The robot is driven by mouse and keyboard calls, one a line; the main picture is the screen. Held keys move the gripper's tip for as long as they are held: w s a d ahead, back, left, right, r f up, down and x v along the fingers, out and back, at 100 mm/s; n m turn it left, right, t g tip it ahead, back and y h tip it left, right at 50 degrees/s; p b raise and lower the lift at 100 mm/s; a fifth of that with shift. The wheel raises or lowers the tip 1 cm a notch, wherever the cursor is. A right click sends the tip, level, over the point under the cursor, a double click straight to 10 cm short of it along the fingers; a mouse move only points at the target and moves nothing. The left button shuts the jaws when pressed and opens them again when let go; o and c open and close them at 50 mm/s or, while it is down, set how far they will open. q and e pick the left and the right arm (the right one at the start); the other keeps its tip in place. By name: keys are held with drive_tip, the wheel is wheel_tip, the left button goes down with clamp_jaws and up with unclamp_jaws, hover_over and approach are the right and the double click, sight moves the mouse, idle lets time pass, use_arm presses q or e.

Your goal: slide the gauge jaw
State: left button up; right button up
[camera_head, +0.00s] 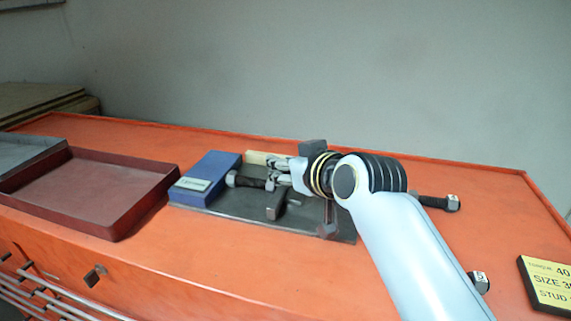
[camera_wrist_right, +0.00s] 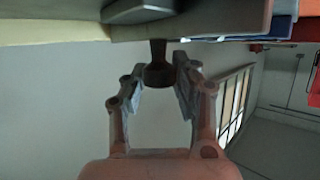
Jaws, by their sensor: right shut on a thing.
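The gauge lies on a dark plate (camera_head: 232,211) on the orange bench. Its pale strip (camera_head: 257,158) shows beyond my right gripper (camera_head: 272,172), and dark upright blocks (camera_head: 275,208) stand in front. A stud (camera_head: 233,179) with a light end lies on the plate beside the blue block. In the right wrist view, my right gripper (camera_wrist_right: 160,78) is shut on a dark flared knob (camera_wrist_right: 158,72) below a grey block (camera_wrist_right: 138,12), which seems to be the jaw. My gripper and wrist hide part of the gauge in the head view. My left gripper is not in view.
A blue block (camera_head: 215,165) with a label sits at the plate's left end. A dark red tray (camera_head: 85,185) and a grey tray (camera_head: 25,150) stand further left. Studs (camera_head: 438,202) (camera_head: 478,281) and a yellow size sign (camera_head: 548,283) lie right. The bench's back right is clear.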

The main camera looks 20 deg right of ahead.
clamp_jaws()
drive_tip(key=s+d+p, duration=0.1)
drive_tip(key=d, duration=0.1)
drive_tip(key=s+d+p, duration=0.1)
drive_tip(key=s+d, duration=0.1)
drive_tip(key=s+d+p, duration=0.1)
drive_tip(key=d, duration=0.1)
drive_tip(key=shift+s+d, duration=0.15)
drive_tip(key=shift+d, duration=0.05)
drive_tip(key=o, duration=0.5)
unclamp_jaws()
drive_tip(key=o, duration=0.3)
drive_tip(key=shift+s+d, duration=0.1)
drive_tip(key=shift+d, duration=0.15)
drive_tip(key=shift+o, duration=0.2)
drive_tip(key=shift+a, duration=0.15)
